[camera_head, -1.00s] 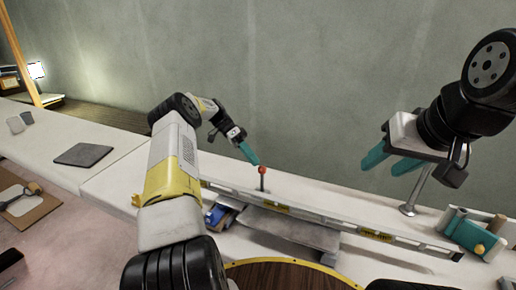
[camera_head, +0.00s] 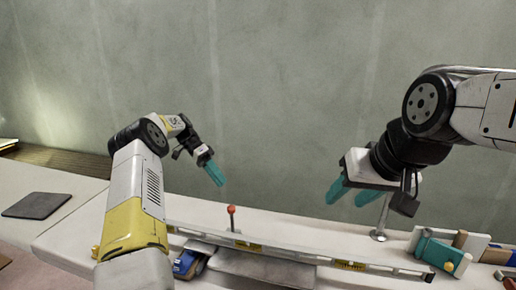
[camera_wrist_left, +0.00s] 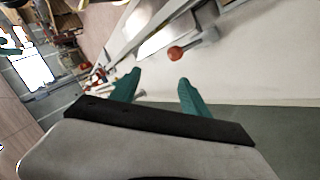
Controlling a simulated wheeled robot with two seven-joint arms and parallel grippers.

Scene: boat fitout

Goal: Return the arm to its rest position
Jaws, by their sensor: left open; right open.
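My left gripper (camera_head: 214,171) hangs in the air above and a little left of a red-knobbed lever (camera_head: 231,211), apart from it. In the left wrist view its two teal fingers (camera_wrist_left: 160,86) are spread with nothing between them, and the red knob (camera_wrist_left: 177,53) shows beyond them. My right gripper (camera_head: 352,194) is at the right of the head view, with its teal fingers apart and empty. It is held above the bench near a metal post (camera_head: 379,235), part of which the fingers hide.
A long spirit level (camera_head: 300,256) lies along the white bench, with a blue object (camera_head: 187,264) at its left end. A teal tool (camera_head: 438,252) and a wooden piece stand at the right. A dark mat (camera_head: 37,205) lies far left. The wall rises behind.

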